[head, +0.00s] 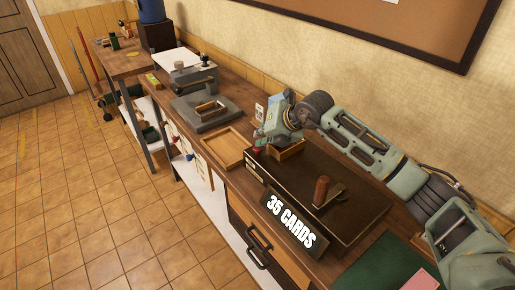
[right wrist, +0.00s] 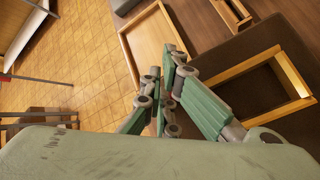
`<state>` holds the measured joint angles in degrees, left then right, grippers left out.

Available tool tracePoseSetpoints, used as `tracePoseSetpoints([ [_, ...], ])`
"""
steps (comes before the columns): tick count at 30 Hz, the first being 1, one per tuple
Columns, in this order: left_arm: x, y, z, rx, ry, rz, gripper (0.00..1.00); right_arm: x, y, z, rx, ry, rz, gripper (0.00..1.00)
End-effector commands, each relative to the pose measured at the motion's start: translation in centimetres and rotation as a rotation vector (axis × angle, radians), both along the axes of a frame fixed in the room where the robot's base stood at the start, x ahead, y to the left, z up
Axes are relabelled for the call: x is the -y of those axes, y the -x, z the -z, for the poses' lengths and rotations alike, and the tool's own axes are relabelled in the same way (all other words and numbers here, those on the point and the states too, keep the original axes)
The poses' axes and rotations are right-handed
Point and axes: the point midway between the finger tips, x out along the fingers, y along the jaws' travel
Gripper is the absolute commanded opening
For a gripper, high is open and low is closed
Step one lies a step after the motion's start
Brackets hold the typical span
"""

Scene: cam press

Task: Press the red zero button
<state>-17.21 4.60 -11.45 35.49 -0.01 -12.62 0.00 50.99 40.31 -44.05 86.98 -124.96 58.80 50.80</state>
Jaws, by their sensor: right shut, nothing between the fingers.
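My right gripper (head: 263,140) is shut and empty, pointing down over the far left end of a dark box-shaped machine (head: 330,228). A small red spot (head: 257,149) shows right at its fingertips and may be the red zero button. I cannot tell whether the fingers touch it. In the right wrist view the shut green fingers (right wrist: 170,75) point toward the machine's edge, and a little red shows between the finger links. The machine has a brown upright handle (head: 321,190), a wooden-rimmed opening (head: 289,151) and a "35 CARDS" sign (head: 288,222). My left gripper is out of view.
A wooden tray (head: 226,147) lies on the bench just left of the machine. A grey press (head: 205,108) stands farther back. A green mat (head: 375,264) with a pink sheet (head: 420,282) lies at the near right. A wall with a corkboard runs behind the bench.

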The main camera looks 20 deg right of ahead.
Motion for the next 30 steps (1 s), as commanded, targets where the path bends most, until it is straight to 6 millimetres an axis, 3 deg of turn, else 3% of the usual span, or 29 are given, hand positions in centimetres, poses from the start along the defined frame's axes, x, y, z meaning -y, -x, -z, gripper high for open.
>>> tracePoseSetpoints([
  [30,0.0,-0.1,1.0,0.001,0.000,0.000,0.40,0.0,0.0,1.3,-0.002,0.000,-0.001,0.00],
])
